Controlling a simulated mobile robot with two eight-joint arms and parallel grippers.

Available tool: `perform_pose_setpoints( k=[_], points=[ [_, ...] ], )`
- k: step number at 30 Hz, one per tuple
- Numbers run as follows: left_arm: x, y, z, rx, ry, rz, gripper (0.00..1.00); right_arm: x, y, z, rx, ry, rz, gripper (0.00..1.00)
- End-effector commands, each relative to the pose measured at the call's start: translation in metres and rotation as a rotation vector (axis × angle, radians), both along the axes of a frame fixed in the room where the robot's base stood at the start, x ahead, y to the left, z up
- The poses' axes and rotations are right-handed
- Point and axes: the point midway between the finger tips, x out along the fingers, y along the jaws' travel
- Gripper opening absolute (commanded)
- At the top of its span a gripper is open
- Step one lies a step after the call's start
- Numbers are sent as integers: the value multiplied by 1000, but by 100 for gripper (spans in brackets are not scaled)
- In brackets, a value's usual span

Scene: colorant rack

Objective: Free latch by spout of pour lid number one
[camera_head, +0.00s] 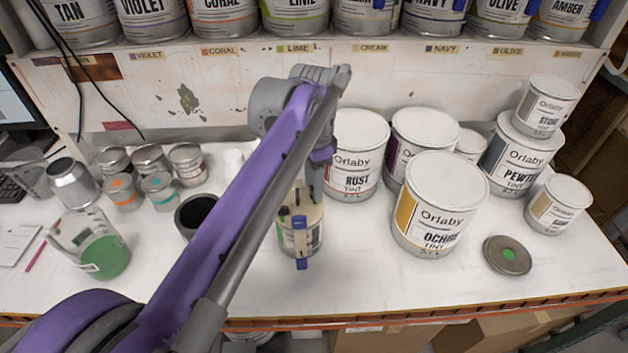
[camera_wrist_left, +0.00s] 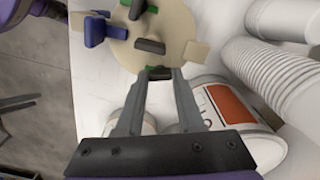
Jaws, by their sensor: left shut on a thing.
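A tan pour lid (camera_head: 287,214) tops a small can (camera_head: 290,240) near the bench's front middle. In the left wrist view the lid (camera_wrist_left: 178,22) is a round disc with a blue part (camera_wrist_left: 95,30), dark bars on top and green pieces at its edge. My left gripper (camera_head: 309,190) reaches down from above at the lid's back side. In the left wrist view its fingertips (camera_wrist_left: 160,76) are shut on a small dark latch (camera_wrist_left: 160,71) at the lid's rim. My arm hides part of the can's surroundings. My right gripper is not in view.
The rust can (camera_head: 352,140) stands close behind and right of the gripper. The ochre can (camera_head: 435,205) stands further right, with a loose round lid (camera_head: 507,255) beside it. A dark open cup (camera_head: 195,212) and a beaker of green (camera_head: 95,243) stand left.

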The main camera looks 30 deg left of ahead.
Motion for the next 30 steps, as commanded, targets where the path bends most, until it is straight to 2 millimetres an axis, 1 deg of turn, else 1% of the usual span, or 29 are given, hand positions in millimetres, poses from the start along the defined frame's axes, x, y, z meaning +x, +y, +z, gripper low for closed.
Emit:
perform_pose_setpoints(
  k=[1, 12, 24, 30],
  points=[
    [0, 0, 1, 0, 0, 45, 0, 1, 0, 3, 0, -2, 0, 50],
    [0, 0, 1, 0, 0, 396, 0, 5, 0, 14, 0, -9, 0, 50],
    [0, 0, 0, 0, 0, 770, 0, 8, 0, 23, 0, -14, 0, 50],
    [0, 0, 0, 0, 0, 928, 0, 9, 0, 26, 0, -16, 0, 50]
  ],
)
